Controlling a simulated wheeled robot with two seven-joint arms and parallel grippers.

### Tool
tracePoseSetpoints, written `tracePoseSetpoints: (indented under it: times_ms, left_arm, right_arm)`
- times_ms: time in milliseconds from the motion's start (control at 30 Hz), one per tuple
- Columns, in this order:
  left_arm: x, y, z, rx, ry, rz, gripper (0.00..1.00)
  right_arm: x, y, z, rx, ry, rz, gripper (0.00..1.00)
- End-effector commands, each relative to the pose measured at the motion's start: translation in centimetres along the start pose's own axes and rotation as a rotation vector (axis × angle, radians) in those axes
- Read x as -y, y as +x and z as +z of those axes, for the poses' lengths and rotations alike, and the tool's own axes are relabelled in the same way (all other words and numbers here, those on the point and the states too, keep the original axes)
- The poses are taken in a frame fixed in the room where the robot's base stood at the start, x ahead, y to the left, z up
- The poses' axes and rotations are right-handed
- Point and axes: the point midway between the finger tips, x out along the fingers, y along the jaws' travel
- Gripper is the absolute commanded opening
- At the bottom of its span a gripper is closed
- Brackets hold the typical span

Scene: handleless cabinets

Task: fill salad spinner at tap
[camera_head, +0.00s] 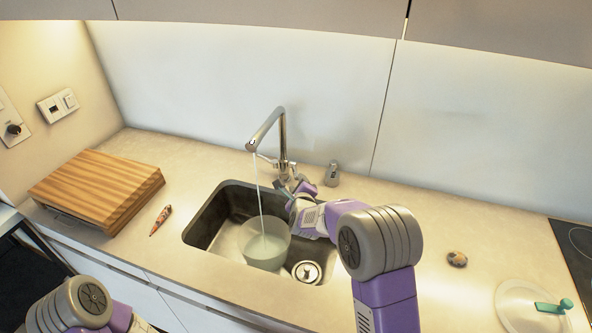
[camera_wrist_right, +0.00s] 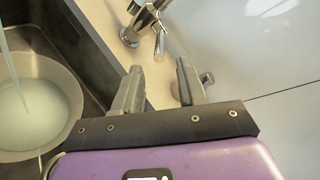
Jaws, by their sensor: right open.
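The salad spinner bowl (camera_head: 264,246), pale and translucent, stands in the sink (camera_head: 207,222), with water in it. A stream of water runs from the tap (camera_head: 283,138) down into the bowl. In the right wrist view the bowl (camera_wrist_right: 64,88) and the stream are at the left, and the tap's base (camera_wrist_right: 130,36) and lever (camera_wrist_right: 160,40) are at the top. My right gripper (camera_wrist_right: 160,85) is open and empty, near the tap's base and lever; it also shows in the head view (camera_head: 296,186). My left arm shows at the lower left; its gripper is out of view.
A wooden board block (camera_head: 97,184) and a small pointed object (camera_head: 161,220) lie left of the sink. A small grey dispenser (camera_head: 332,174) stands right of the tap. A clear lid with a green handle (camera_head: 553,306) lies at the lower right, near a dark hob (camera_head: 577,243).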

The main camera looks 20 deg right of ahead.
Motion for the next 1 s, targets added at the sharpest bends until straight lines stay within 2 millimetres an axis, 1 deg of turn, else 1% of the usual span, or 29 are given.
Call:
tracePoseSetpoints:
  times_ms: [33,100,200,300,433,533,800,1000]
  left_arm:
    - [-0.3,-0.8,0.0,0.000,0.000,0.000,0.43]
    - [-0.5,-1.3,0.1,0.000,0.000,0.000,0.43]
    - [-0.7,-1.8,0.1,0.000,0.000,0.000,0.43]
    - [-0.7,-2.0,0.1,0.000,0.000,0.000,0.43]
    - [-0.8,-2.0,0.1,0.000,0.000,0.000,0.43]
    - [-0.8,-2.0,0.1,0.000,0.000,0.000,0.43]
    - [-0.8,-2.1,0.1,0.000,0.000,0.000,0.43]
    - [-0.8,-2.2,0.1,0.000,0.000,0.000,0.43]
  right_arm:
    - [0.3,-0.2,0.2,-0.008,0.090,0.007,0.41]
    - [0.4,-0.2,0.3,-0.016,0.215,0.015,0.41]
    - [0.4,-0.3,0.3,-0.027,0.354,0.022,0.41]
    - [0.3,-0.3,0.3,-0.034,0.440,0.026,0.41]
    - [0.2,-0.1,0.3,-0.037,0.483,0.028,0.41]
    - [0.1,0.7,0.2,-0.038,0.485,0.028,0.41]
    - [0.0,4.5,0.1,-0.037,0.481,0.026,0.41]
    - [-0.1,6.5,0.0,-0.038,0.482,0.027,0.41]
